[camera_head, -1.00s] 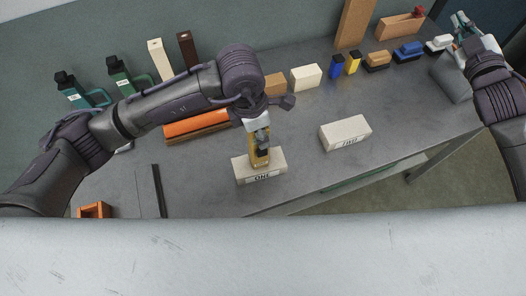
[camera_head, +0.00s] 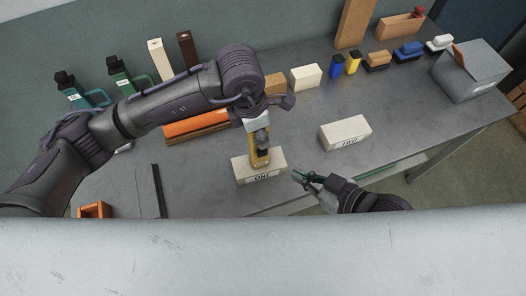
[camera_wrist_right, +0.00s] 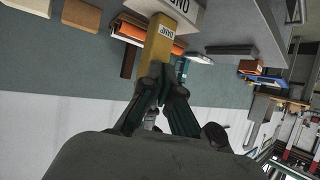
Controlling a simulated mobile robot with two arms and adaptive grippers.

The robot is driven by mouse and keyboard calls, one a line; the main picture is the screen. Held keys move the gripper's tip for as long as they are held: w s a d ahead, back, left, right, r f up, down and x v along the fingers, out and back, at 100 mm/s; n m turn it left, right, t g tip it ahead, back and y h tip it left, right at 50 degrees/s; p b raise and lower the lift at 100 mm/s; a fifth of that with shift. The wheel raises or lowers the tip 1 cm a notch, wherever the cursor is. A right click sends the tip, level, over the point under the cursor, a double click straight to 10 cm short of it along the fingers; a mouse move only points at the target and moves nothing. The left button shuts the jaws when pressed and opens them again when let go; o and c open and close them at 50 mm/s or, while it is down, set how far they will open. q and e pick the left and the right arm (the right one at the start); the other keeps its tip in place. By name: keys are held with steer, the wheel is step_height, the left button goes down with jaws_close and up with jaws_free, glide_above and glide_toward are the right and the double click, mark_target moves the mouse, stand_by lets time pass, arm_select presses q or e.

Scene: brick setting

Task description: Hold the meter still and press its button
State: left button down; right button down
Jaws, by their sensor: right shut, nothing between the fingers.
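The meter (camera_head: 260,156) is a small yellow upright device standing on the front of the pale brick marked ONE (camera_head: 245,173). In the right wrist view the yellow meter (camera_wrist_right: 160,40) shows upside down with a DAMP label; its button cannot be made out. My left gripper (camera_head: 262,137) comes down from above and is shut on the meter's upper part; its fingers partly cover it. My right gripper (camera_head: 297,176) is shut and empty, to the right of brick ONE near the table's front edge, apart from the meter. Its closed fingers (camera_wrist_right: 166,78) overlap the meter's end in the wrist view.
A second pale brick (camera_head: 345,133) lies to the right on the grey table (camera_head: 300,115). Small blocks and brushes line the back, and a grey box (camera_head: 468,75) stands at the right end.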

mark_target(262, 152)
steer(key=s+a+g+y, duration=0.1)
steer(key=s+a, duration=0.3)
steer(key=s, duration=0.1)
steer(key=shift+s+a+f+m+g, duration=0.15)
steer(key=shift+s+f+m+g, duration=0.05)
steer(key=shift+s+m+g, duration=0.15)
steer(key=shift+w, duration=0.15)
steer(key=w+a, duration=0.2)
steer(key=w, duration=0.6)
steer(key=shift+a, duration=0.35)
steer(key=shift+w, duration=0.2)
stand_by(0.7)
steer(key=shift+w+a, duration=0.1)
steer(key=shift+w, duration=0.2)
steer(key=shift+w+a, duration=0.15)
steer(key=shift+w, duration=0.3)
stand_by(0.9)
steer(key=shift+s, duration=0.1)
steer(key=shift+s+d, duration=0.3)
steer(key=shift+s, duration=0.45)
